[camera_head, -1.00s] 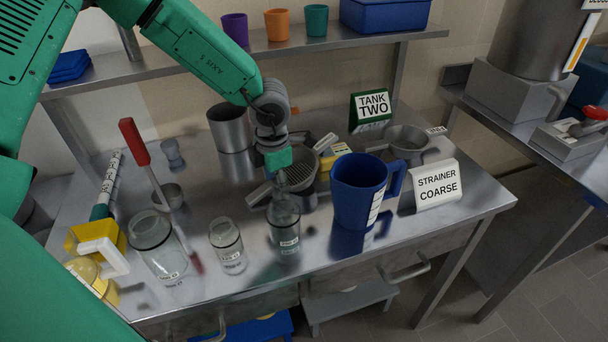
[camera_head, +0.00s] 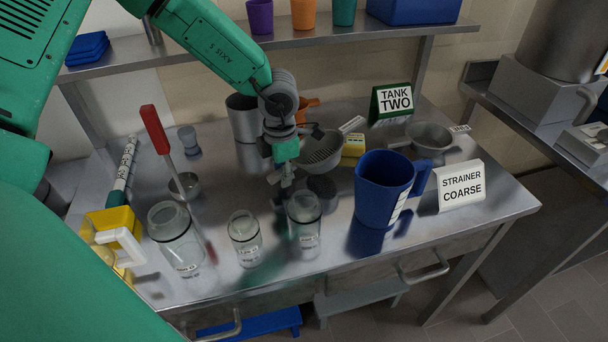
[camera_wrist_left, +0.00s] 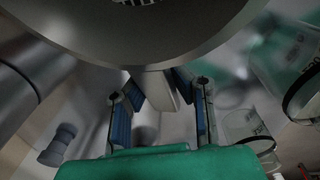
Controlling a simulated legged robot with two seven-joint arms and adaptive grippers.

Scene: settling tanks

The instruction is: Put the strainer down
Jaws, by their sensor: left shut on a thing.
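A grey metal strainer (camera_head: 322,153) with a perforated bowl is tilted over the middle of the table (camera_head: 345,238). My left gripper (camera_head: 286,183) is shut on its handle, left of the bowl. In the left wrist view the handle (camera_wrist_left: 160,88) runs between the blue-padded fingers, and the strainer's rim (camera_wrist_left: 150,52) fills the top. A dark round patch shows on the table below the bowl; I cannot tell whether the strainer touches the table. A white "STRAINER COARSE" sign (camera_head: 461,187) stands at the table's right front. My right gripper is not seen.
Three glass jars (camera_head: 176,240) (camera_head: 245,239) (camera_head: 304,220) stand along the front. A blue jug (camera_head: 383,190) is right of the strainer. Behind are a metal cylinder (camera_head: 243,118), a yellow block (camera_head: 353,146), another metal bowl (camera_head: 430,138) and a "TANK TWO" sign (camera_head: 394,101).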

